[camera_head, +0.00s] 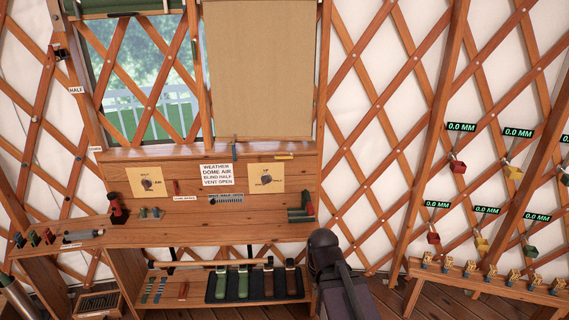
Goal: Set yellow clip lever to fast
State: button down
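Two small yellow clip-like pieces hang on the lattice wall at the right: an upper one (513,172) under a black "0.0 MM" display (518,133), and a lower one (481,243) under another such display (486,210). They are too small to make out any lever position or a "fast" mark. A flat yellow piece (284,156) also lies on the top ledge of the wooden desk. A dark arm part of mine rises from the bottom, right of the desk. I cannot make out my gripper's fingers.
Red clips (457,167) and a green clip (529,251) hang near the yellow ones. A low wooden bench (460,277) with several small pieces stands below them. The wooden desk (200,230) with dials and tools fills the middle left. Some floor shows between desk and bench.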

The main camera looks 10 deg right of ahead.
aim_at(284, 158)
jog(key=i, duration=0.95)
jog(key=u, duration=0.05)
